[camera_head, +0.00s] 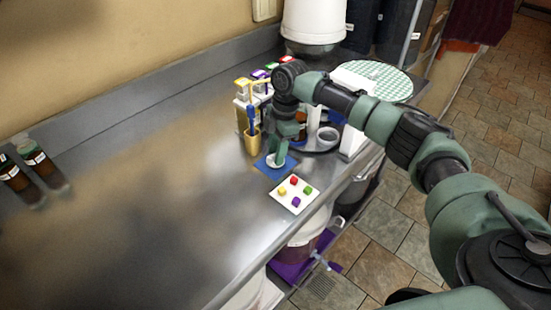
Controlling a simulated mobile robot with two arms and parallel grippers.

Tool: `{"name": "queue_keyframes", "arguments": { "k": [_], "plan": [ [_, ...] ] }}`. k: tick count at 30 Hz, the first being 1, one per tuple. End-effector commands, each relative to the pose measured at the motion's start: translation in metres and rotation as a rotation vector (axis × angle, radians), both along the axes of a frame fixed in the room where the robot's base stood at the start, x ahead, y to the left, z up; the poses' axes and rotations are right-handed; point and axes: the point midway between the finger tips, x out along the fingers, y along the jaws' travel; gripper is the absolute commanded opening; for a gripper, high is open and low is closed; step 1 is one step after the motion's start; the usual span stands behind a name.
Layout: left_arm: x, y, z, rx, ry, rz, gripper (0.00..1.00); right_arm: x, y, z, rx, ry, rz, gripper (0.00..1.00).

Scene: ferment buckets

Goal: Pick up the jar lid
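My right arm comes in from the right, and its gripper (278,156) points down over a small blue mat (264,168) on the steel counter. A small pale round piece, perhaps the jar lid (287,161), shows at the fingertips and is partly hidden by them. The fingers are too small in view to tell whether they are open or shut on it. My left gripper is not in view.
A yellow cup (252,140) with a blue-handled tool stands left of the gripper. The counter's left is mostly clear.

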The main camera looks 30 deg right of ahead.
Motion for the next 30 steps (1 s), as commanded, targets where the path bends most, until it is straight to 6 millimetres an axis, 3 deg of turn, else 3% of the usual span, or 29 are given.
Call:
{"name": "queue_keyframes", "arguments": {
  "k": [5,9,23,30],
  "plan": [
    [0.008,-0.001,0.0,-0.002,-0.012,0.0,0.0,0.0,0.0,0.0,0.0,0.0,0.001,0.34],
    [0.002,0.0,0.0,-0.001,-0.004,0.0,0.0,0.0,0.0,0.0,0.0,0.0,0.001,0.0],
    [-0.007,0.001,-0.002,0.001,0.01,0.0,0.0,0.001,0.0,0.005,0.0,-0.002,0.001,0.0],
    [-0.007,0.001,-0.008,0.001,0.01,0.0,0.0,0.001,0.0,0.037,0.001,-0.005,0.001,0.0]
  ]
}}
